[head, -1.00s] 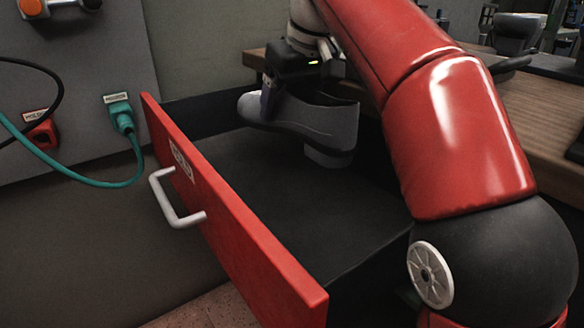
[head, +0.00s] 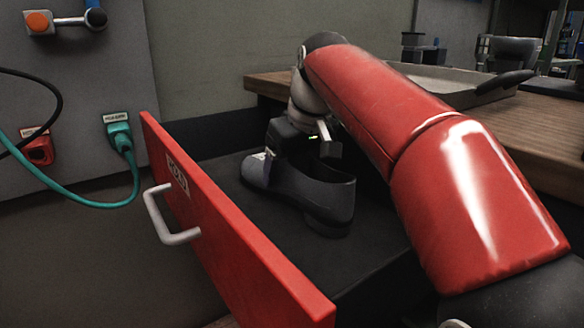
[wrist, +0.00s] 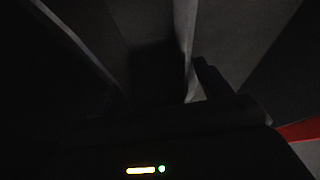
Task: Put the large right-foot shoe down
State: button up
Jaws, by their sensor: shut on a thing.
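The large grey shoe (head: 318,195) is in the open drawer in the head view, toe to the left and heel to the right. It looks upright and low over the drawer floor (head: 290,240), with its heel at or very near it; I cannot tell if the whole sole touches. My gripper (head: 270,150) is shut on the upper near the toe end, from above. The wrist view is very dark; a finger (wrist: 210,78) shows there beside a pale edge, and the shoe is not clear.
The drawer's red front (head: 235,235) with a pale handle (head: 170,215) stands at the left. A wooden bench (head: 540,130) with a grey tray (head: 450,85) is behind my arm. A grey panel (head: 85,90) with plugged cables is at the far left.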

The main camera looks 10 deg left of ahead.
jog(key=o, duration=1.4)
jog(key=shift+c, duration=0.2)
jog(key=p+v, duration=0.4)
jog(key=v, duration=0.8)
jog(key=shift+w+a+r, duration=0.1)
